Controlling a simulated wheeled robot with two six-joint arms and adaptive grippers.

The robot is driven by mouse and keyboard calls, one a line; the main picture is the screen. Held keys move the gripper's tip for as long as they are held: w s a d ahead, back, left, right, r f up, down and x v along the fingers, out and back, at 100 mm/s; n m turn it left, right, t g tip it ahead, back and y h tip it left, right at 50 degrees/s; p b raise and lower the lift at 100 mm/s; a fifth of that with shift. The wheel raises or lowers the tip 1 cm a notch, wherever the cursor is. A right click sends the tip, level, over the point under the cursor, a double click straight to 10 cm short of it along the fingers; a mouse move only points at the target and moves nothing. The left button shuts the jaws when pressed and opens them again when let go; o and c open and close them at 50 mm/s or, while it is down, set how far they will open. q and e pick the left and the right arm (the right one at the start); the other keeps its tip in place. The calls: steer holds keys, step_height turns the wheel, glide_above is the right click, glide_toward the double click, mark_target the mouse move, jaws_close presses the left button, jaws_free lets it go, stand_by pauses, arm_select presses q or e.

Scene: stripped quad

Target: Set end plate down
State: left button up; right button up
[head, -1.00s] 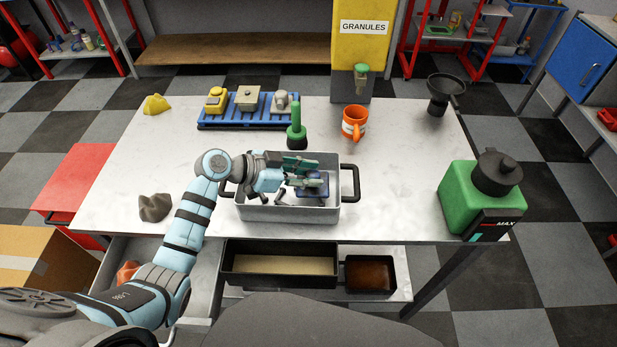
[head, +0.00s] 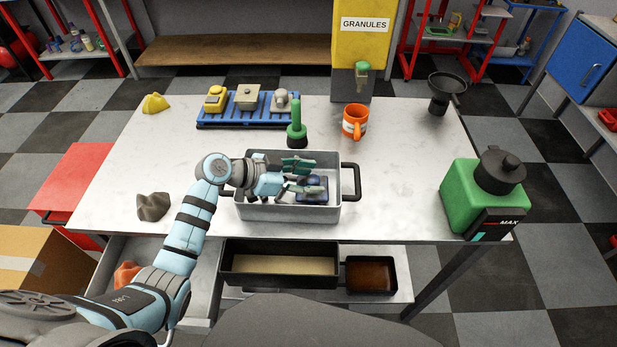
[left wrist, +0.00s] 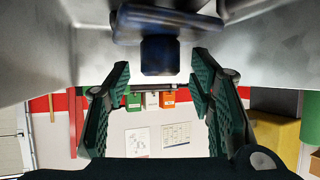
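A dark blue piece, which I take to be the end plate (head: 314,197), lies in the grey metal tub (head: 290,212) with black handles, near its right side. My left gripper (head: 312,176) reaches into the tub from the left, its two green fingers spread apart. In the left wrist view the fingers (left wrist: 158,88) are wide apart. The dark blue piece (left wrist: 160,40) shows beyond their tips with a gap on each side, so they do not grip it. The fingers partly hide the piece in the head view. My right gripper is not in view.
A green-handled tool (head: 297,135) stands just behind the tub, with an orange mug (head: 355,122) to its right. A blue rack (head: 246,121) holds parts at the back. A green container (head: 475,200) stands at right. The table between tub and container is clear.

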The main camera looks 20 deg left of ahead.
arm_select(q)
steer(key=shift+r, duration=0.2)
steer(key=p+v, duration=0.1)
steer(key=v, duration=1.1)
steer(key=shift+r, duration=0.35)
